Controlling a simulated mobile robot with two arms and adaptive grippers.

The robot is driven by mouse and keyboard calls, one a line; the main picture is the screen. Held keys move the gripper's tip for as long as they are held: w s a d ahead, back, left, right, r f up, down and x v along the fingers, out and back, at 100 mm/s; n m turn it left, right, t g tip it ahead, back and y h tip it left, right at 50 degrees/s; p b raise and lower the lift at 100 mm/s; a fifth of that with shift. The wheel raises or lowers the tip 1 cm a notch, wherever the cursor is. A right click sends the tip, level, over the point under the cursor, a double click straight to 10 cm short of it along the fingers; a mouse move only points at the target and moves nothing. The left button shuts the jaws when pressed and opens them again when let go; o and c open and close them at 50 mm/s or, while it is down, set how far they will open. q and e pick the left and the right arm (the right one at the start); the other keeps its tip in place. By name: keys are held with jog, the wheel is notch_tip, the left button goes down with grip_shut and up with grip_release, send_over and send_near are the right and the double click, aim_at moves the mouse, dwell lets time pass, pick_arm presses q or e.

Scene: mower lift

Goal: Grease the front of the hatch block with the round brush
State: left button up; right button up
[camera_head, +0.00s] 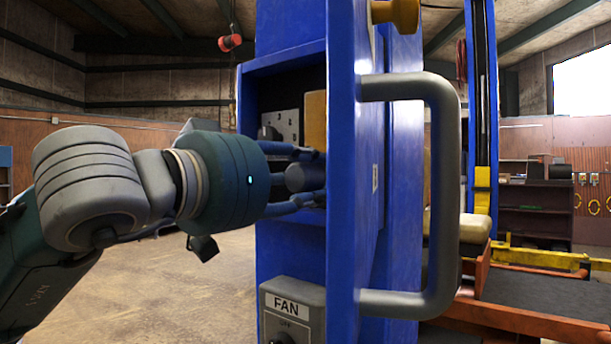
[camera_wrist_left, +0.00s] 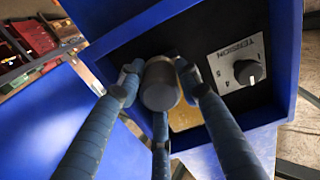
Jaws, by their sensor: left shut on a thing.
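My left gripper (camera_head: 308,177) reaches into an open compartment of the blue cabinet. Its fingers are shut around a dark grey cylinder, apparently the round brush (camera_head: 300,178); it also shows end-on in the left wrist view (camera_wrist_left: 160,86). No bristles show. A tan block (camera_head: 315,118), apparently the hatch block, stands inside the compartment just beyond the brush. In the left wrist view the tan block (camera_wrist_left: 187,113) is partly hidden by the brush and fingers. I cannot tell whether the brush touches it. My right gripper is not in view.
The compartment has blue walls (camera_head: 285,62) close around the fingers. A tension dial (camera_wrist_left: 248,72) sits beside the block. A large grey handle (camera_head: 443,190) sticks out at the right. A fan switch box (camera_head: 292,308) is below. Open floor lies to the left.

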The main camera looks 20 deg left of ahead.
pick_arm(q)
jog(key=shift+f, duration=0.55)
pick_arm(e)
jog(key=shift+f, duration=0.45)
pick_arm(q)
jog(key=shift+b+v, duration=0.35)
jog(key=shift+v, duration=2.6)
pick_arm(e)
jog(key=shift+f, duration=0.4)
pick_arm(q)
jog(key=shift+s+r, duration=0.1)
jog(key=v, duration=0.2)
jog(key=shift+s+a, duration=0.15)
jog(key=shift+s, duration=0.2)
